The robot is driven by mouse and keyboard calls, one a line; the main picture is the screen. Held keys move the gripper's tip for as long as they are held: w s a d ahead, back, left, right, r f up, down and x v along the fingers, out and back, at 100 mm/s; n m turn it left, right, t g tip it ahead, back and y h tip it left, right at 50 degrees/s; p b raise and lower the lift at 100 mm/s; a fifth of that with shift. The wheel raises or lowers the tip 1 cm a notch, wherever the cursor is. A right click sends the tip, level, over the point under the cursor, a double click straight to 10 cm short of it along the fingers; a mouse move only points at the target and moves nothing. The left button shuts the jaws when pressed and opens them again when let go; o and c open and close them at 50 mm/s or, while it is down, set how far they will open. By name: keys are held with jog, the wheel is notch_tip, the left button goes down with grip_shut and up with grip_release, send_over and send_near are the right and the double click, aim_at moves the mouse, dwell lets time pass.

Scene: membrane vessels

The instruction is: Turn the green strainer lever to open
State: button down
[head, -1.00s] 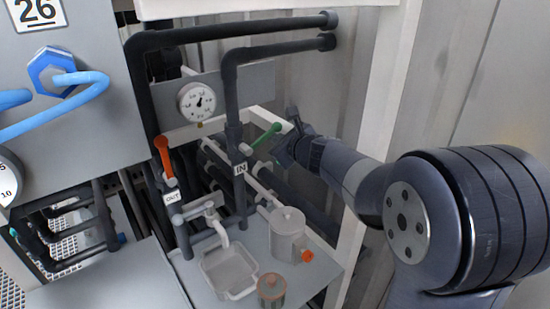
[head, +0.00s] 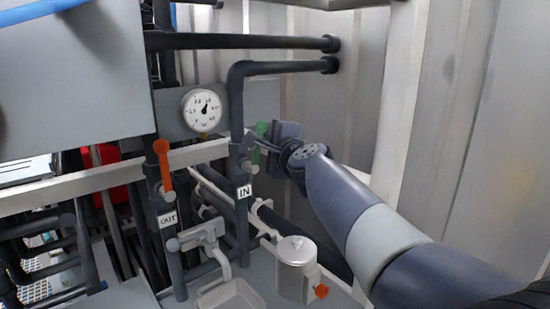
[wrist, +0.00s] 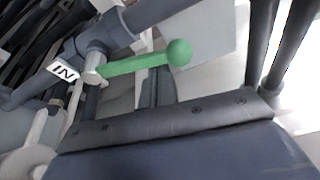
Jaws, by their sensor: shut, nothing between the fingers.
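The green strainer lever (head: 260,131) is on the pipe labelled IN, to the right of that pipe. In the head view it stands steeply, leaning a little right at the top, and my gripper hides part of it. In the wrist view the lever (wrist: 140,62) shows whole, with a ball end, and lies at a small angle to the pipe. My gripper (head: 260,144) is at the lever, shut and empty. A dark grey finger (wrist: 158,88) shows just beside the lever; whether they touch I cannot tell.
An orange lever (head: 162,162) is on the OUT pipe to the left. A pressure gauge (head: 202,110) is above. A grey lidded canister (head: 295,268) and a tray (head: 231,295) stand below.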

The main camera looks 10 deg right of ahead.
jog(key=shift+s+a+r+n+t+b, duration=0.1)
jog(key=shift+s+a+n+t+b, duration=0.1)
jog(key=shift+a+n+b, duration=0.3)
jog(key=shift+s+a+r+n+t+b, duration=0.1)
jog(key=shift+s+a+n+b, duration=0.1)
jog(key=shift+n+b, duration=0.45)
